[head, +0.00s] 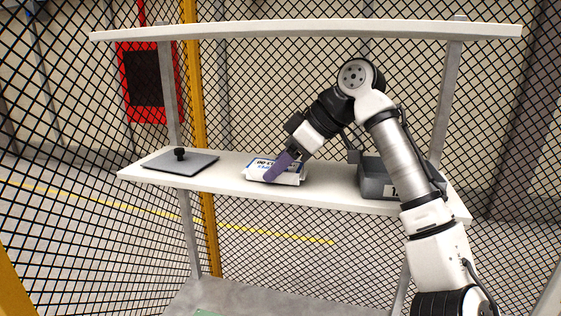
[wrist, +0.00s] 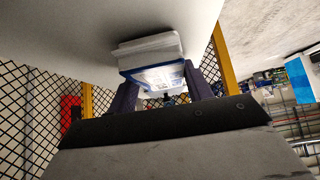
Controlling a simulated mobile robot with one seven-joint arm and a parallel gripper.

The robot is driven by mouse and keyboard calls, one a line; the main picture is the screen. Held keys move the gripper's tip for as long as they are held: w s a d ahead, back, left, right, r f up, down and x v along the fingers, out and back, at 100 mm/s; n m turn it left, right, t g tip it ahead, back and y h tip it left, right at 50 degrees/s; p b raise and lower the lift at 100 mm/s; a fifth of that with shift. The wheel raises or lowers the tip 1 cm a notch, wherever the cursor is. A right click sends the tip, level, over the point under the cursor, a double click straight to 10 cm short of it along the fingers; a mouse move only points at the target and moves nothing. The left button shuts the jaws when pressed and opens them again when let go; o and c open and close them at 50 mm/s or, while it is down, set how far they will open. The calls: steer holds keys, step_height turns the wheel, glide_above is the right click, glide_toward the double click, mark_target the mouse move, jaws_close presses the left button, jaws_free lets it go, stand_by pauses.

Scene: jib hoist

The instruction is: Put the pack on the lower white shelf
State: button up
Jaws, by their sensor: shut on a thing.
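The pack (head: 261,171) is a small white packet with blue print and dark lettering. It is at the middle of the lower white shelf (head: 225,179), resting on it or just above it; I cannot tell which. My gripper (head: 280,166) reaches down from the upper right, its purple fingers shut on the pack. In the wrist view, the pack (wrist: 152,58) sits between the two fingers of my gripper (wrist: 163,92), close against the pale shelf surface with a dark shadow beside it. One finger hides part of the pack in the head view.
A grey plate with a black knob (head: 180,160) lies on the shelf's left. A grey bin (head: 375,183) stands on its right, partly behind my arm. The upper white shelf (head: 300,32) spans above. Mesh fencing and a yellow post (head: 193,100) stand behind.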

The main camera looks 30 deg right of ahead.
mark_target(294, 166)
steer(key=shift+f, duration=0.15)
steer(key=o, duration=1.1)
steer(key=shift+c, duration=0.2)
steer(key=shift+r, duration=0.2)
steer(key=shift+s+d+r+b, duration=0.15)
steer(key=shift+b, duration=0.15)
steer(key=b+v, duration=0.1)
steer(key=v, duration=0.1)
steer(key=shift+s+d+r, duration=0.1)
steer(key=shift+s+d, duration=0.15)
steer(key=s+d, duration=0.4)
steer(key=s+d+b, duration=0.1)
steer(key=s+d, duration=0.2)
steer(key=s, duration=0.1)
steer(key=shift+s+d+r, duration=0.15)
steer(key=shift+s+d, duration=0.2)
